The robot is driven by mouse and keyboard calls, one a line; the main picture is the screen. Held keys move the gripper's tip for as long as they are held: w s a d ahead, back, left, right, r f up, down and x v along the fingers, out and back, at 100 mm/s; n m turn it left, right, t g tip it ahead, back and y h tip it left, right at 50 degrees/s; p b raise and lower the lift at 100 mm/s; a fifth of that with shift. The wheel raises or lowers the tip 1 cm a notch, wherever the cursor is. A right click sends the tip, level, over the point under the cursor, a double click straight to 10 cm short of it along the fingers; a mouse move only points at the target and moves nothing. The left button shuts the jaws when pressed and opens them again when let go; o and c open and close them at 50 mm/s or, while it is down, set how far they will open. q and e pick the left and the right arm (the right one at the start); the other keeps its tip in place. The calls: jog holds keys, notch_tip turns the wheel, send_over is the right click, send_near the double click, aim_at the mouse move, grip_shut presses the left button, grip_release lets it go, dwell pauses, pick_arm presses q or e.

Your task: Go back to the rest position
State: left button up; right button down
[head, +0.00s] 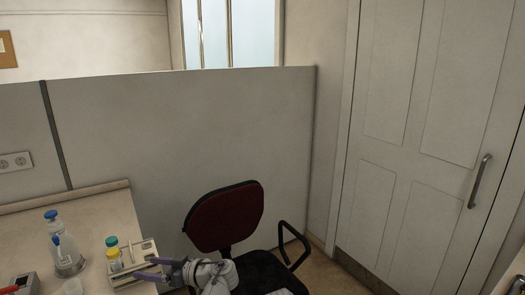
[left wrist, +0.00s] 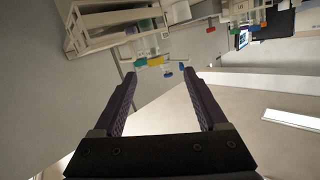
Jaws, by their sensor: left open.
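My left gripper (head: 144,269) is at the bottom of the head view, at the right end of the desk, with its purple fingers pointing left. It is open, and nothing shows between its fingers. In the left wrist view the gripper (left wrist: 160,73) has its two fingers spread apart with an empty gap. In the head view the fingers overlap a light tray (head: 146,246) on the desk; I cannot tell whether they touch it.
The desk (head: 100,208) holds a blue-capped wash bottle (head: 68,257) and small bottles with green (head: 112,242) and yellow (head: 113,254) caps. A dark red chair (head: 225,215) stands right of the desk. A grey partition (head: 180,125) rises behind; a white door (head: 425,130) is at right.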

pick_arm(q)
jog(key=s+d+f+m+g+h+p, duration=0.1)
jog(key=s+d+f+m+h, duration=0.3)
jog(key=d, duration=0.4)
jog(key=s+d+f+m+g+h+p, duration=0.1)
jog(key=s+d+f+m+h+p, duration=0.2)
jog(key=d+m, duration=0.4)
jog(key=s+d+f+m+g+h+p, duration=0.2)
jog(key=s+d+f+m+h, duration=0.3)
jog(key=d, duration=0.4)
jog(key=shift+s+m+h, duration=0.5)
jog(key=shift+s+h, duration=0.6)
jog(key=shift+h, duration=0.1)
jog(key=shift+d, duration=0.1)
jog(key=shift+c, duration=0.2)
